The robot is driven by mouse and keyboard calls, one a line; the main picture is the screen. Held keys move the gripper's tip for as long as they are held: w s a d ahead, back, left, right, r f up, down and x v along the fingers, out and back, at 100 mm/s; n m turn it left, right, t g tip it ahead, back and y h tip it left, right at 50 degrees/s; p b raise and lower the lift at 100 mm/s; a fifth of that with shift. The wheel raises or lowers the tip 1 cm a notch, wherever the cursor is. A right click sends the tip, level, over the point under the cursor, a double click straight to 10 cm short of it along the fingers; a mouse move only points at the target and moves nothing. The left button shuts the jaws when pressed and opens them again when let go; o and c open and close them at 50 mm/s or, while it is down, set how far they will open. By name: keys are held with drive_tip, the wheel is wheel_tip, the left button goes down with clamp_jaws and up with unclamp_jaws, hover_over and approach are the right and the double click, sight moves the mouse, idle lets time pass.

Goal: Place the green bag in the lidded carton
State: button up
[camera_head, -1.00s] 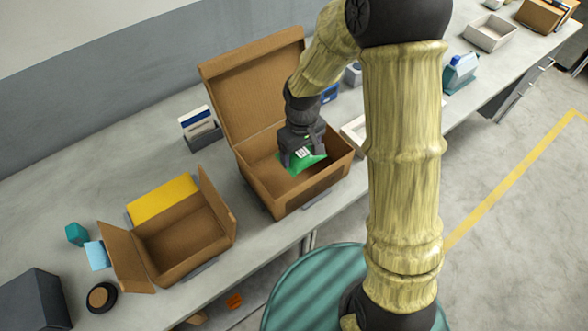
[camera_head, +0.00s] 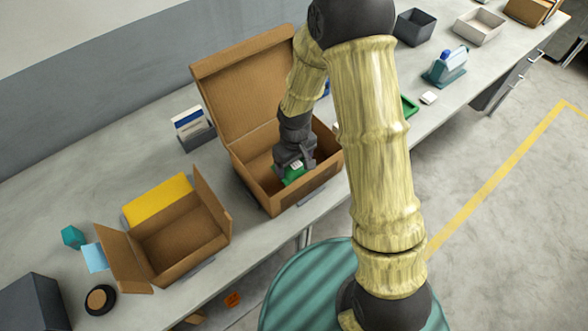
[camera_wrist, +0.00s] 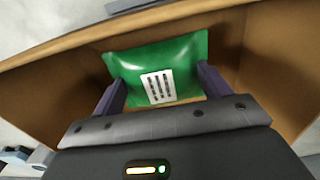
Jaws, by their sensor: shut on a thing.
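The green bag (camera_head: 291,174) is inside the lidded carton (camera_head: 283,204), low between its walls. It carries a white label with dark bars, clear in the wrist view, where the bag (camera_wrist: 190,60) spans the space between the fingers. My gripper (camera_head: 292,168) points down into the carton and is shut on the bag. Both fingers (camera_wrist: 157,88) show at the bag's sides. The carton's brown lid (camera_head: 240,80) stands open at the back. I cannot tell whether the bag touches the carton floor.
A teal block (camera_head: 73,237) and black roll (camera_head: 100,298) lie far left. A blue-topped teal item (camera_head: 447,65) is at right.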

sight(294, 170)
drive_tip(key=shift+f, duration=1.7)
drive_tip(key=shift+w+f, duration=0.1)
drive_tip(key=o, duration=1.1)
wheel_tip(294, 170, up, 12)
drive_tip(key=shift+r+b, duration=0.15)
drive_tip(key=shift+b, duration=0.3)
